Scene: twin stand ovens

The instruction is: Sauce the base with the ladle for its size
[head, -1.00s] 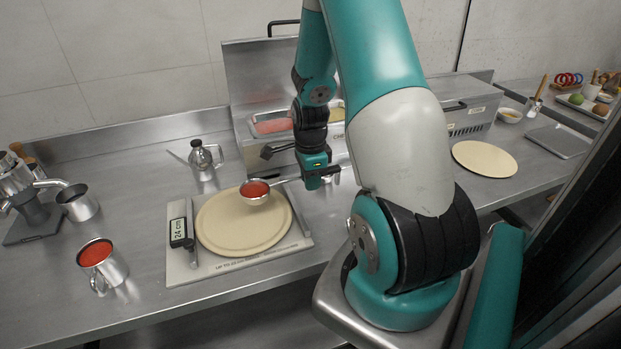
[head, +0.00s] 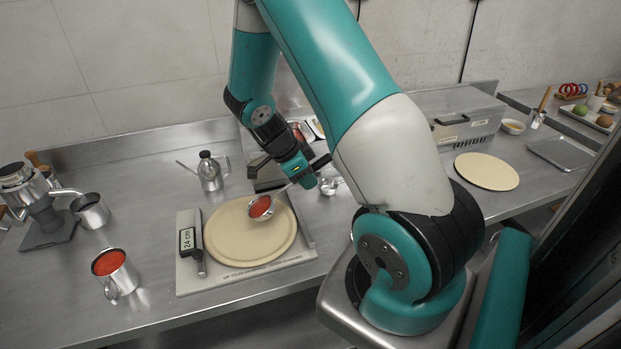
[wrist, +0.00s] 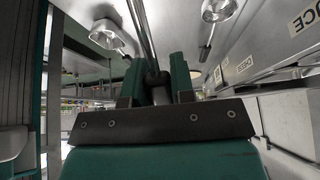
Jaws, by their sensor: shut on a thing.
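The pizza base (head: 252,240) is a plain pale disc lying on a board (head: 232,279) marked 24 cm on its label (head: 187,240). No sauce shows on the part of the base I can see. My gripper (head: 311,180) is shut on the handle of a ladle (head: 263,209). The ladle's bowl holds red sauce and is tilted over the right upper part of the base. In the wrist view my gripper (wrist: 156,85) closes on a thin dark handle; the ladle's bowl is not clearly seen there.
A metal jug of red sauce (head: 112,270) stands at the left front. A bottle (head: 209,172) stands behind the board, and a small metal cup (head: 329,184) right of my gripper. A second pale disc (head: 486,171) lies at the right.

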